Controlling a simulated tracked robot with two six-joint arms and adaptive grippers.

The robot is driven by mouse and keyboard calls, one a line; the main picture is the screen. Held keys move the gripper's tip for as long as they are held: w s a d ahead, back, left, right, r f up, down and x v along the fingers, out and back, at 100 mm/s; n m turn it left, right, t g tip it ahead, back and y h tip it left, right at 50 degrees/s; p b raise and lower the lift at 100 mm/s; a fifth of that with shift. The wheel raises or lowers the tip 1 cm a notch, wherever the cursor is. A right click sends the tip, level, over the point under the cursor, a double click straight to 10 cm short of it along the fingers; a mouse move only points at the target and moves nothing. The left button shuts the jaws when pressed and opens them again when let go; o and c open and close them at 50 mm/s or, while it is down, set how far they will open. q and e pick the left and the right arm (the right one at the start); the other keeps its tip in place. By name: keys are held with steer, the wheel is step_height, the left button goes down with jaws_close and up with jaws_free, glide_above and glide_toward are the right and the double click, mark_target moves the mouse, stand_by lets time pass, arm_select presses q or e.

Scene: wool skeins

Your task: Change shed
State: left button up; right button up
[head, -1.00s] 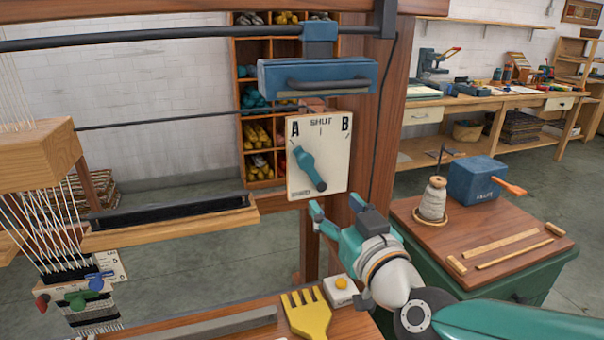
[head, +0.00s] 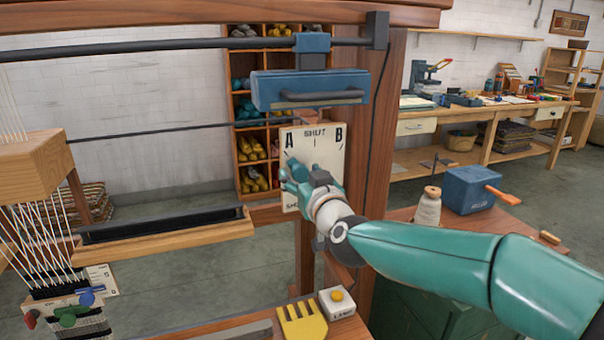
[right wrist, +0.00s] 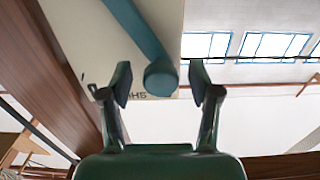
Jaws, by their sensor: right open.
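The shed selector is a white plate (head: 328,155) marked A, SHUT and B, fixed to the loom's right post. Its teal lever is mostly hidden behind my right gripper (head: 285,178) in the head view. The right wrist view shows the lever (right wrist: 138,32) with its rounded end between my two open fingers. Both fingers stand apart from it, with a gap on each side. My left gripper is not in view.
A blue box with a handle (head: 311,90) hangs above the plate. A yellow comb (head: 302,323) and a white button box (head: 337,303) lie below. Warp threads and a wooden beam (head: 35,165) stand at left. A side table holds a thread cone (head: 428,208) and blue box (head: 470,190).

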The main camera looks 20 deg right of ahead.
steer(key=shift+w, duration=0.5)
